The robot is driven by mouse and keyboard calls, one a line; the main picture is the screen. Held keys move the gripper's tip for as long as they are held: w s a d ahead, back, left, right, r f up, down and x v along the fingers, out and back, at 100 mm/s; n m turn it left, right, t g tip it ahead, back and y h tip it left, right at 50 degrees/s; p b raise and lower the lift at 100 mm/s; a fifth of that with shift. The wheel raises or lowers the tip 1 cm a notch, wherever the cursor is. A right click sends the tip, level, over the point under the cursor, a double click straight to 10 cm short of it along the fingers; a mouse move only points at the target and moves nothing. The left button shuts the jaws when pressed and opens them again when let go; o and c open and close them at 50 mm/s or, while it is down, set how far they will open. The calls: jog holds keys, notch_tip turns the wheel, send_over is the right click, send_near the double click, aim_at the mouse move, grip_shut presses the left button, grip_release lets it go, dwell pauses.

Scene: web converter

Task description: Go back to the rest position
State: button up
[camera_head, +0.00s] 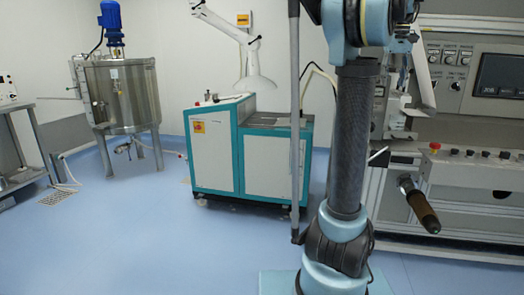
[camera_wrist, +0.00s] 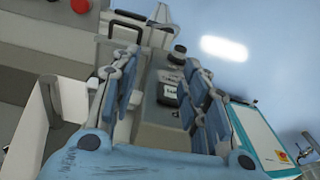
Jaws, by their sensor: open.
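My gripper (camera_wrist: 162,72) shows in the wrist view, with its two blue padded fingers spread apart. Nothing sits between the fingers; past them I see grey and black parts that look like my own base, with the blue floor around. In the head view my arm stands upright right of centre, with a dark ribbed link between light blue joints. Its upper end runs out of the top of the picture, and I cannot make out the gripper there.
A teal and white cabinet (camera_head: 215,155) stands behind the arm. A steel tank (camera_head: 122,95) is at back left. The blue floor (camera_head: 130,235) at front left is clear.

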jog(key=s+a+f+n+t, duration=0.1)
jog(key=s+a+f, duration=0.3)
jog(key=a+f, duration=0.5)
jog(key=s+a+f, duration=0.5)
jog(key=a+f, duration=0.3)
jog(key=a, duration=0.1)
jog(key=s+a+f, duration=0.3)
jog(key=s+f, duration=0.1)
jog(key=f, duration=0.4)
jog(key=s+a+f, duration=0.3)
jog(key=s+f, duration=0.2)
jog(key=f, duration=0.3)
jog(key=s+a+f+n, duration=0.1)
jog(key=s+a+f, duration=0.3)
jog(key=f, duration=0.4)
jog(key=shift+s+f+t, duration=0.15)
jog(key=shift+s+t, duration=0.25)
jog(key=shift+w+f, duration=0.2)
jog(key=shift+w, duration=0.25)
